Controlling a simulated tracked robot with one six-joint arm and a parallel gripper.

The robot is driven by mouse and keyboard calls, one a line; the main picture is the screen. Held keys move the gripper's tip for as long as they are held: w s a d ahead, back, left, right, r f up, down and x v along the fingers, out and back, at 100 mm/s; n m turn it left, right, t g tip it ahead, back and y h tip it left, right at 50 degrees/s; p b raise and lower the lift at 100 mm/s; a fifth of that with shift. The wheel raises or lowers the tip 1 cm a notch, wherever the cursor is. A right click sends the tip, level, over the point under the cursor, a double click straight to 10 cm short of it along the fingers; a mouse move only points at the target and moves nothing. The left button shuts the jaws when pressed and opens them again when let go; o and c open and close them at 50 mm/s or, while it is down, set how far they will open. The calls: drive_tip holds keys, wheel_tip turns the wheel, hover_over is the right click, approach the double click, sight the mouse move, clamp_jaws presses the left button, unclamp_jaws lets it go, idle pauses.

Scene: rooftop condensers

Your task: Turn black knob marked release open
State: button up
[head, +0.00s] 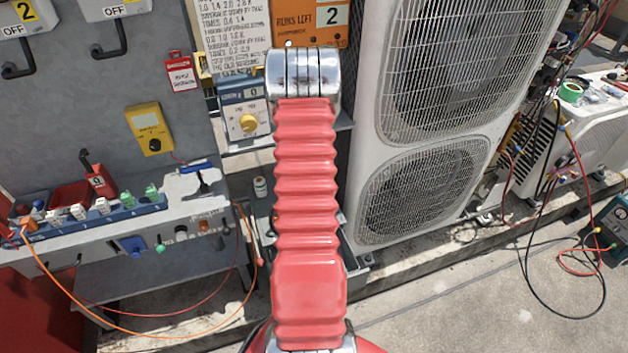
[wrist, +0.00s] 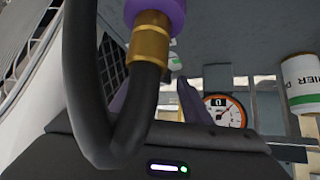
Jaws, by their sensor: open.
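I cannot make out a black knob marked release in either view. In the head view a yellow handheld unit (head: 149,129) on the grey panel has a small dark knob (head: 155,145), with no mark that I can read. A blue-grey box (head: 244,112) just left of my arm carries a yellow knob. My red arm hides what lies behind it, and my gripper does not show there. In the wrist view my gripper (wrist: 156,98) is open, with dark purplish fingers partly hidden by a black hose with a brass fitting (wrist: 149,42). A round gauge (wrist: 224,110) shows beyond the fingers.
A white two-fan condenser (head: 430,120) stands right of my arm. Left is a bench (head: 190,212) with small coloured parts and loose orange and red leads. Black and red hoses (head: 530,250) lie on the floor at right. A labelled cylinder (wrist: 302,82) hangs right in the wrist view.

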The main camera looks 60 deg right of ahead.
drive_tip(key=c, duration=1)
drive_tip(key=shift+a, duration=0.15)
drive_tip(key=shift+c, duration=0.2)
drive_tip(key=shift+s+n, duration=0.1)
drive_tip(key=shift+n, duration=0.2)
drive_tip(key=shift+d+n+t+y, duration=0.2)
drive_tip(key=shift+n+t+y, duration=0.1)
drive_tip(key=shift+n+t, duration=0.3)
drive_tip(key=shift+s+n+t, duration=0.15)
drive_tip(key=shift+n+t, duration=0.35)
drive_tip(key=shift+n, duration=0.1)
drive_tip(key=shift+s+d+n+t+y, duration=0.15)
drive_tip(key=shift+n+t+y, duration=0.5)
drive_tip(key=shift+n, duration=0.4)
drive_tip(key=shift+d+n+t+y, duration=0.1)
drive_tip(key=shift+n+t+y, duration=0.35)
drive_tip(key=shift+n+y, duration=0.45)
drive_tip(key=shift+n, duration=0.55)
